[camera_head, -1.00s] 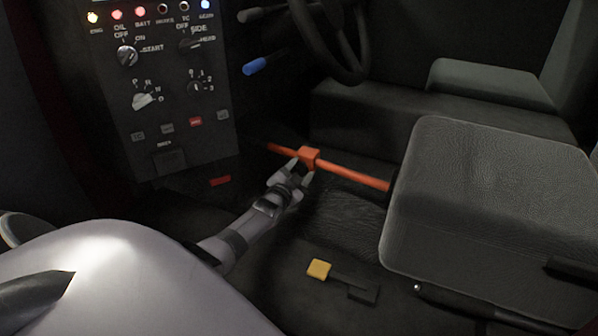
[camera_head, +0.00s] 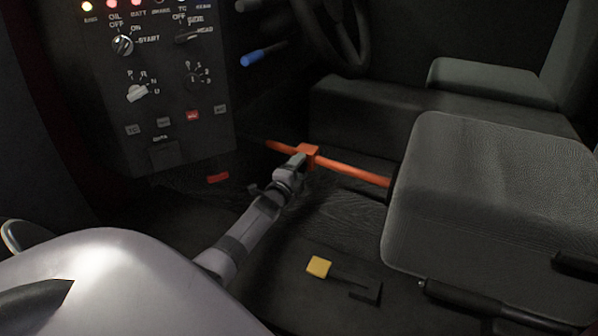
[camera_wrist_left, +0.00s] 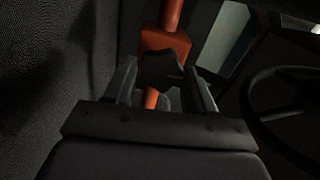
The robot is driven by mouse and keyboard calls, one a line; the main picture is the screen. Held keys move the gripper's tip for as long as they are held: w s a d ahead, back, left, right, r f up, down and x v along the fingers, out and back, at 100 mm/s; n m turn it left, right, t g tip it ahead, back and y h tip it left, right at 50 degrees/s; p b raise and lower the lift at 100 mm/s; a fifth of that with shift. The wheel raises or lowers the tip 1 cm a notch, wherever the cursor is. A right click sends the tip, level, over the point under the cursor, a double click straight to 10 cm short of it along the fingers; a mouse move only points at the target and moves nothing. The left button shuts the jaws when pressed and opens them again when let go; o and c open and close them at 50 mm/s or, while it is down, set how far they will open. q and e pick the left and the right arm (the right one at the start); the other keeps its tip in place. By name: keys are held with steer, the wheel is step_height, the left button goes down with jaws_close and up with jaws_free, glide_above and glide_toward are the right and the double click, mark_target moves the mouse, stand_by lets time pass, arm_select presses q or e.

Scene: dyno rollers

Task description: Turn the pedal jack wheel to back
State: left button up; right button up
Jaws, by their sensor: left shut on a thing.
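A long orange bar (camera_head: 350,173) runs across the footwell from below the dark control panel to the seat. An orange block (camera_head: 311,152) sits on it, likely the pedal jack's wheel part, but I see no clear wheel shape. My right gripper is out of view.
A control panel (camera_head: 165,100) stands at the left. A grey seat (camera_head: 485,190) is close on the right. A yellow pedal-like block (camera_head: 319,267) is on the floor in front. A steering wheel (camera_head: 352,45) and blue-tipped lever (camera_head: 255,60) are behind.

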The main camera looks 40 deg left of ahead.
arm_select(q)
steer(key=shift+a+m, duration=0.1)
steer(key=shift+m, duration=0.3)
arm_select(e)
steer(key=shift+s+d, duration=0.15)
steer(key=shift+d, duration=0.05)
arm_select(q)
steer(key=o, duration=1)
steer(key=shift+p+v, duration=1.75)
steer(key=shift+v, duration=1.85)
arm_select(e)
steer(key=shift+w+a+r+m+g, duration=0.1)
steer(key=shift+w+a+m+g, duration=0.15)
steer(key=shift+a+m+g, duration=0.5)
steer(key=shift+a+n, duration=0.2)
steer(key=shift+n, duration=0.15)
